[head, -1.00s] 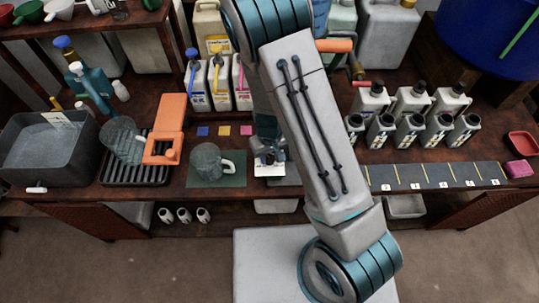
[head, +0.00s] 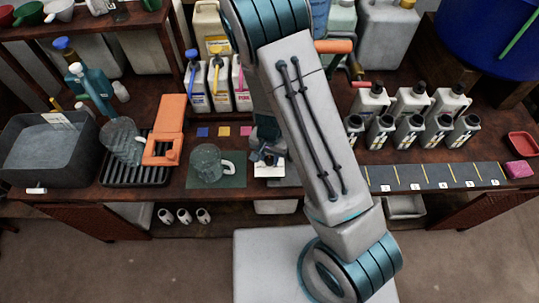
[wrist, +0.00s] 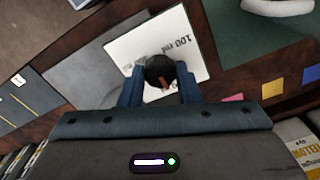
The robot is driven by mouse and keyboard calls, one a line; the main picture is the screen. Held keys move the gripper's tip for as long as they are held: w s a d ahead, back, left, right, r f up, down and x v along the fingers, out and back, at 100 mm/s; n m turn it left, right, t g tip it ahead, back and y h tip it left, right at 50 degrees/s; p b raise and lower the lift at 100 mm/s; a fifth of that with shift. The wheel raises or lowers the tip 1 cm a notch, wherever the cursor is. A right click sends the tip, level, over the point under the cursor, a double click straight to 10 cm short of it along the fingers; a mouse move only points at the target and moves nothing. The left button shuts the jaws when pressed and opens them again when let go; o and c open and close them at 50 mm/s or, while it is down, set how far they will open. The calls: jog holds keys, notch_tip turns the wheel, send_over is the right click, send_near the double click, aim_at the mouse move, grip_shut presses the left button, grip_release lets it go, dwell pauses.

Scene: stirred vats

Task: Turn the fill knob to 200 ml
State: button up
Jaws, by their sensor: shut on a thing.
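The fill knob (wrist: 158,68) is a dark round knob with a reddish-orange pointer mark. In the head view my gripper (head: 266,158) is small and partly hidden, just above the white card (head: 270,171) at the front of the bench. I cannot tell the exact value the pointer shows.
A clear jug (head: 207,165) stands on a green mat (head: 234,180) left of the knob. An orange-handled device (head: 168,130) and a black rack (head: 118,181) are further left. Several grey bottles (head: 410,135) stand at right behind a numbered strip (head: 402,179).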

aim_at(269, 159)
jog(key=shift+m, duration=0.3)
jog(key=o, duration=1)
jog(key=shift+c, duration=0.2)
notch_tip(269, 159, up, 14)
jog(key=p, duration=0.1)
dwell(0.4)
